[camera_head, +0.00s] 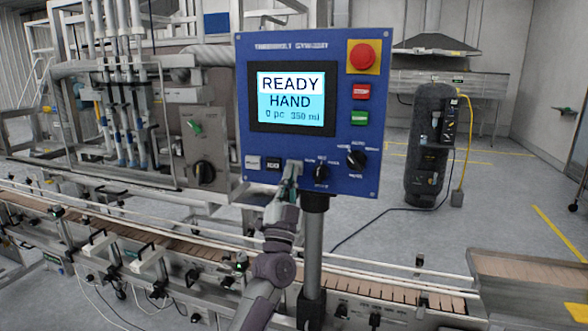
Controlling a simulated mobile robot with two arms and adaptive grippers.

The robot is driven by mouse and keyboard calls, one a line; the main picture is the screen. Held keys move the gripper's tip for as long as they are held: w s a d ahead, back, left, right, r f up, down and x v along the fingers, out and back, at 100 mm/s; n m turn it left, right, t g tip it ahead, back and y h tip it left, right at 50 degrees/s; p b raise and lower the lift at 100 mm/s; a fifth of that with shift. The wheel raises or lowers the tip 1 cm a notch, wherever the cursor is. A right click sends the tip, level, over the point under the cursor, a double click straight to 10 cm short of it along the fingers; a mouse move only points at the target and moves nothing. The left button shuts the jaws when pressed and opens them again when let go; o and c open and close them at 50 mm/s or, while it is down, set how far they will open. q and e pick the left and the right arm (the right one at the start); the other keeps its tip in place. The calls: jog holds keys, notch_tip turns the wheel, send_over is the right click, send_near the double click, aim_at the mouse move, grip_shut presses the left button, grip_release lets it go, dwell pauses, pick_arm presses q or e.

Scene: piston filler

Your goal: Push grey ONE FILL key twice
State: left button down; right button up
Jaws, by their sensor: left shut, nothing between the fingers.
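The blue control panel (226,210) stands upright on a grey post in the middle of the view. Its screen (290,98) reads READY, HAND, 0 pc 350 ml. Along its lower left sit a light grey key (252,162) and a black key (273,164), their lettering too small to read surely. A further grey key (295,163) just right of them is mostly hidden by my left gripper (290,172). That gripper is shut and empty, its tips at the panel face over this key. I cannot tell whether they touch it. My right gripper is not in view.
Two black rotary knobs (321,173) (356,159) sit right of the fingertips. A red emergency button (363,57), a red key (361,91) and a green key (360,118) are higher up. A conveyor (190,248) with rails runs below the panel.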

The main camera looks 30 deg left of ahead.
pick_arm(q)
jog(key=shift+w+a+r, duration=0.1)
jog(key=shift+w, duration=0.5)
dwell(1.4)
jog(key=shift+s+f, duration=0.2)
jog(key=shift+s, duration=0.1)
jog(key=shift+s+a+f, duration=0.1)
jog(key=shift+s, duration=0.25)
jog(key=shift+p, duration=0.3)
jog(key=shift+s+p, duration=0.4)
jog(key=shift+p, duration=0.05)
jog(key=s+p, duration=0.1)
jog(key=s, duration=0.1)
jog(key=s+d+p, duration=0.1)
jog(key=s, duration=0.1)
jog(key=shift+d, duration=0.15)
